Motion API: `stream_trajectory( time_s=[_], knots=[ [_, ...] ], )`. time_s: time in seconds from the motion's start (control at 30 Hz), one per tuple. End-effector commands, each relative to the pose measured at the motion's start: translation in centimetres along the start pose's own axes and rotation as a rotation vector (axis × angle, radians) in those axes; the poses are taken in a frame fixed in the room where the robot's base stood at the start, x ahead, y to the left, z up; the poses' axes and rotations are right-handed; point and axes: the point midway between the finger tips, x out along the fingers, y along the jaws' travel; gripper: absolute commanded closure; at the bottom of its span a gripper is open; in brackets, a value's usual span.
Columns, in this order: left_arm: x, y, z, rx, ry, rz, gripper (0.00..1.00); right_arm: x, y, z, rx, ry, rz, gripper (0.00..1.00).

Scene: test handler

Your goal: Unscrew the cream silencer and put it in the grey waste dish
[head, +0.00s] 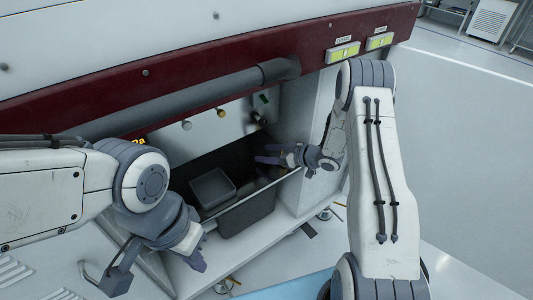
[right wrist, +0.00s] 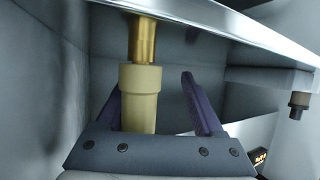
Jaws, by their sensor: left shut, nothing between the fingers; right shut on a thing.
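The cream silencer (right wrist: 139,98) hangs upright below a brass fitting (right wrist: 143,40) in the right wrist view. In the head view my right gripper (head: 268,155) reaches into the dark recess; I cannot make out the silencer there. A square grey dish (head: 212,187), which looks like the waste dish, sits in the recess to the left of that gripper. My left gripper (head: 196,262) is shut and empty, in front of the recess at lower left.
A grey bin-like box (head: 248,212) stands at the recess front. A grey pipe (head: 180,97) crosses above under the dark red beam (head: 230,62). A dark fitting (right wrist: 298,103) hangs to the right in the wrist view. Open floor (head: 460,150) lies to the right.

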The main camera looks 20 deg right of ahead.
Motion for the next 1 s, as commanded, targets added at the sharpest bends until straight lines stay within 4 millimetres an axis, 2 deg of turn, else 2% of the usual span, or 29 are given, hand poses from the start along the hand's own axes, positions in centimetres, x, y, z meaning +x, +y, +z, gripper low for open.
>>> stream_trajectory(
  time_s=[0.03, 0.4, 0.7, 1.0],
  knots=[
    [0.1, 0.0, 0.0, 0.0, 0.0, 0.0, 1.0, -0.3, 1.4, -0.3, -0.008, 0.005, 0.039, 0.54],
    [0.7, -0.1, 0.0, 0.0, 0.0, 0.0, 1.0, 0.0, 2.8, -0.3, 0.112, 0.006, 0.315, 0.55],
    [1.1, -0.1, 0.1, 0.0, 0.0, 0.0, 1.0, 0.2, 3.2, -0.3, 0.162, 0.007, 0.423, 0.55],
    [2.0, -0.1, 0.1, 0.0, 0.0, 0.0, 1.0, -0.5, 4.4, 0.0, 0.264, 0.007, 0.666, 0.55]
  ],
)
